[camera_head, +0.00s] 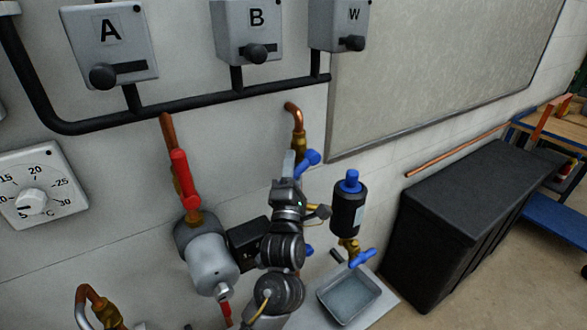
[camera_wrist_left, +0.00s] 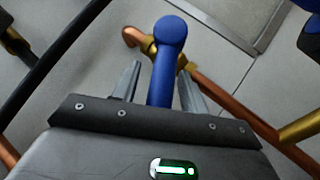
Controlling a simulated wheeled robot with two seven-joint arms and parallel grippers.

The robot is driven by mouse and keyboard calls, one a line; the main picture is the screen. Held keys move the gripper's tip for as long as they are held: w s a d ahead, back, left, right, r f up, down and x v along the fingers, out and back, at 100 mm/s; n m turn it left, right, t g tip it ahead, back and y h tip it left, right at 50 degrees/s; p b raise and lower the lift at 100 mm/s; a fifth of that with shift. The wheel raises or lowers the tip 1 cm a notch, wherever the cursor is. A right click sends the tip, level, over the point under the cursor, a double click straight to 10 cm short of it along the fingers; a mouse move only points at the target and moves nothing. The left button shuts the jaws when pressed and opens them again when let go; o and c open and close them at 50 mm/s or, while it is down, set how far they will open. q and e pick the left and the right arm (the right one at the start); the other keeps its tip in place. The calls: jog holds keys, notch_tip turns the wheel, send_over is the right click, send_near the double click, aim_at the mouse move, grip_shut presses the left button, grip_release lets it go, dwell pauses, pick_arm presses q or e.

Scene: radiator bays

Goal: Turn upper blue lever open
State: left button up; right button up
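The upper blue lever (camera_head: 308,157) sits on a brass valve (camera_head: 298,143) below a copper elbow on the wall. In the left wrist view the lever (camera_wrist_left: 166,62) points toward my left gripper (camera_wrist_left: 158,80), with its rounded end uppermost in the picture. One gripper finger is on each side of the lever, with a narrow gap visible on the left; contact on the right is hard to tell. In the head view my left gripper (camera_head: 291,162) is just left of the lever and hides part of the valve and pipe. My right gripper is not in view.
A black cylinder with a blue cap (camera_head: 348,203) and a lower blue tap (camera_head: 362,258) are to the right, above a grey tray (camera_head: 349,296). A red-handled valve (camera_head: 180,175) and grey cylinder (camera_head: 209,262) stand left. A black cabinet (camera_head: 455,220) is further right.

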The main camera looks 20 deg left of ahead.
pick_arm(q)
jog(key=shift+s+f, duration=0.1)
jog(key=shift+s+f, duration=0.2)
jog(key=shift+s, duration=0.05)
jog(key=b+v, duration=0.4)
jog(key=v, duration=0.6)
jog(key=shift+r, duration=0.1)
